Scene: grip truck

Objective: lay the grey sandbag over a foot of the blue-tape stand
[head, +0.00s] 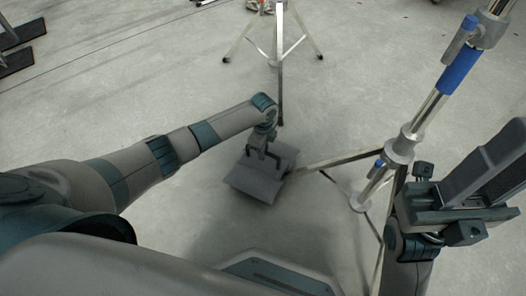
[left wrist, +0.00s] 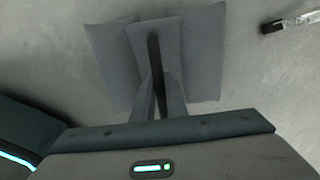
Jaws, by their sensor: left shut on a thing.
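My left gripper (head: 264,150) is shut on the upper middle part of the grey sandbag (head: 252,186). The sandbag has two flat lobes, one on each side of the fingers, and both also show in the left wrist view (left wrist: 205,50). The blue-tape stand (head: 460,68) is at the right, with blue tape on its pole. One of its feet (head: 335,158) reaches left, its end close by the sandbag's right side. In the left wrist view a foot end (left wrist: 292,22) lies apart from the bag. My right gripper (head: 480,180) is at the right edge; its finger gap is unclear.
Another tripod stand (head: 280,60) is at the top middle, its legs spread on the floor. Dark flat pieces (head: 14,62) are at the far left. The concrete floor (head: 150,95) between them is clear.

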